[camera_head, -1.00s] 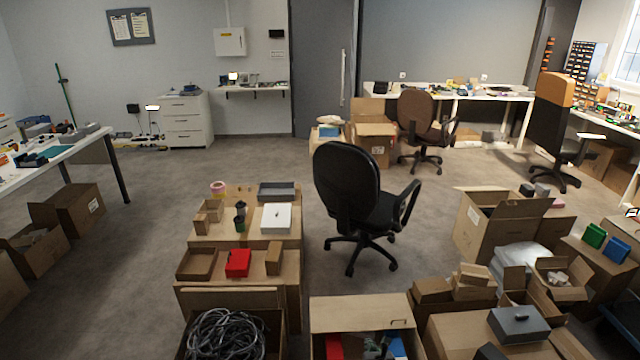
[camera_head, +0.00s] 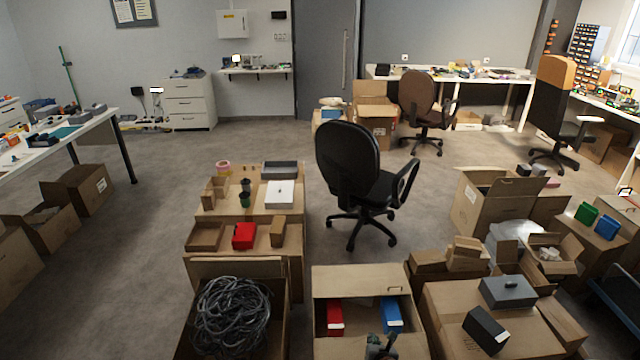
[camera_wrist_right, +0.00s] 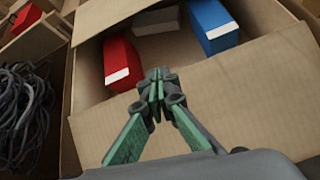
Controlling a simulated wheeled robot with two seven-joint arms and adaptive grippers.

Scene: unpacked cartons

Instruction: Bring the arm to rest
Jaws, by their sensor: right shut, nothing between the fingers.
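My right gripper (camera_head: 380,340) is at the bottom edge of the head view, over the near side of an open carton (camera_head: 360,281). In the right wrist view my right gripper (camera_wrist_right: 157,80) has its green-and-grey fingers closed together with nothing between them. Inside the carton, a red box (camera_head: 335,318) lies on the left and a blue box (camera_head: 391,314) on the right. They also show in the wrist view, the red box (camera_wrist_right: 119,58) left of the fingertips and the blue box (camera_wrist_right: 214,25) to the upper right. My left gripper is not in view.
A carton of dark cables (camera_head: 232,318) stands to the left. Stacked cartons with a grey box (camera_head: 509,291) and a black box (camera_head: 485,331) stand to the right. A black office chair (camera_head: 349,165) is beyond. Floor is open at left (camera_head: 120,270).

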